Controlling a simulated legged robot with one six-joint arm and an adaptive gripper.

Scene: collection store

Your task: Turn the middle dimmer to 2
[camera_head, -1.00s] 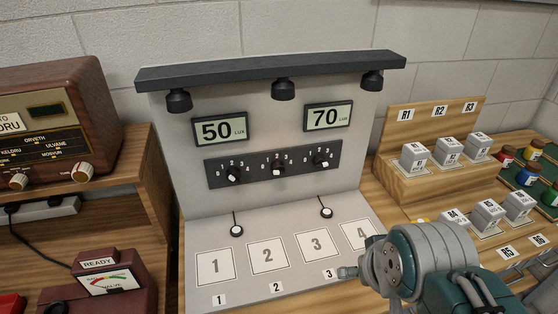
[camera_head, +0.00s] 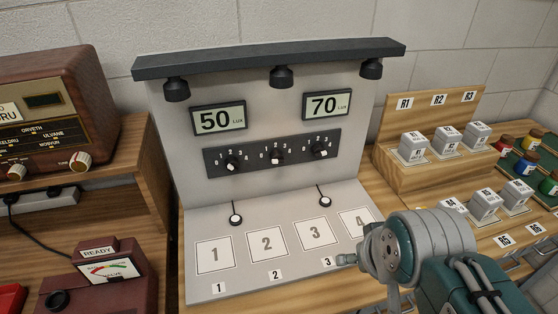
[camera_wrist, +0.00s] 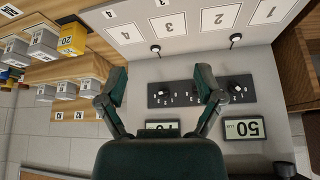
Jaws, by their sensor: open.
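A dark dimmer strip (camera_head: 272,153) with three knobs is on the upright grey panel. The middle dimmer (camera_head: 277,156) has a black knob with a white mark at its lower side; its exact setting is too small to tell. The left dimmer (camera_head: 232,163) and right dimmer (camera_head: 320,150) flank it. In the wrist view, which is upside down, my gripper (camera_wrist: 160,73) is open and empty, its two fingers apart in front of the panel. One finger partly covers the middle of the strip (camera_wrist: 182,93) there.
Displays reading 50 (camera_head: 219,119) and 70 (camera_head: 327,105) sit above the dimmers, under a dark lamp rail (camera_head: 270,60). Two small round sensors hang over the numbered squares. A wooden rack (camera_head: 430,165) with grey blocks stands right; a radio (camera_head: 50,110) and meter stand left.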

